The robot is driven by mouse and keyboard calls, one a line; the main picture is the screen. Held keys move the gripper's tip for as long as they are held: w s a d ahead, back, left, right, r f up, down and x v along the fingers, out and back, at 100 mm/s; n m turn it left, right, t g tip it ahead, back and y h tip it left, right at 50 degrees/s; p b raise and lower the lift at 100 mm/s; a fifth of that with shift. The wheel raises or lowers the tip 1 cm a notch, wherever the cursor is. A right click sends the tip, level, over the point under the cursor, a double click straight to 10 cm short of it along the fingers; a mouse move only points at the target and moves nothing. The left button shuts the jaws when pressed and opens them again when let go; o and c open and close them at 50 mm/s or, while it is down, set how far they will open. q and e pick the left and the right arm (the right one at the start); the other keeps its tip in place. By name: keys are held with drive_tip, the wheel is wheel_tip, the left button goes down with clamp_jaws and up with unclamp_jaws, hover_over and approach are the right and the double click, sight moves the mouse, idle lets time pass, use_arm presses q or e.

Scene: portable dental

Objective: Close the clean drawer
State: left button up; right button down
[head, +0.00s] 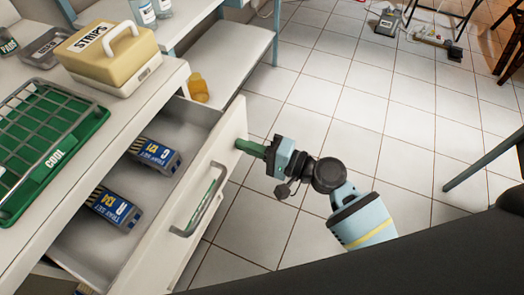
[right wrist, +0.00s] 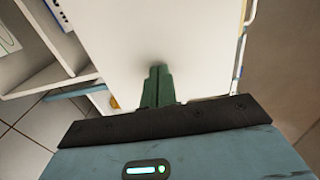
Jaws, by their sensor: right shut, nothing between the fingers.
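The open drawer (head: 214,162) has a white front with a grey bar handle (head: 203,203) and stands pulled out from the white cabinet. Inside it lie dark trap set packs with blue and yellow labels (head: 155,153). My right gripper (head: 242,146) is shut and empty, its green fingertips at the outer face of the drawer front, near its far upper end. In the right wrist view the green fingers (right wrist: 158,86) meet the white drawer front (right wrist: 160,35), with a dark shadow at the tips; they appear to touch it. My left gripper is not in view.
A green wire-topped tray (head: 88,125) and a cream STRIPS box (head: 108,55) stand on the cabinet top. An amber bottle (head: 198,88) stands on a low shelf behind the drawer. Tiled floor (head: 330,110) is open to the right.

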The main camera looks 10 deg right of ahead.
drive_tip(key=b, duration=0.4)
hover_over(196, 140)
drive_tip(key=shift+s+d+f, duration=0.1)
drive_tip(key=shift+s+d, duration=0.1)
drive_tip(key=shift+d, duration=0.25)
drive_tip(key=shift+w+a, duration=0.25)
drive_tip(key=shift+a, duration=0.1)
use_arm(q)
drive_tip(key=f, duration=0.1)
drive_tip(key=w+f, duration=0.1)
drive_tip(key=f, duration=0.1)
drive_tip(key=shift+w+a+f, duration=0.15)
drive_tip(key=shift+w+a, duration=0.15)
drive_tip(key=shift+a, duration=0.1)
use_arm(e)
drive_tip(key=shift+r, duration=0.25)
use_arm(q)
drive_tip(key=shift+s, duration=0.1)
use_arm(e)
drive_tip(key=shift+a+r, duration=0.1)
drive_tip(key=shift+r, duration=0.05)
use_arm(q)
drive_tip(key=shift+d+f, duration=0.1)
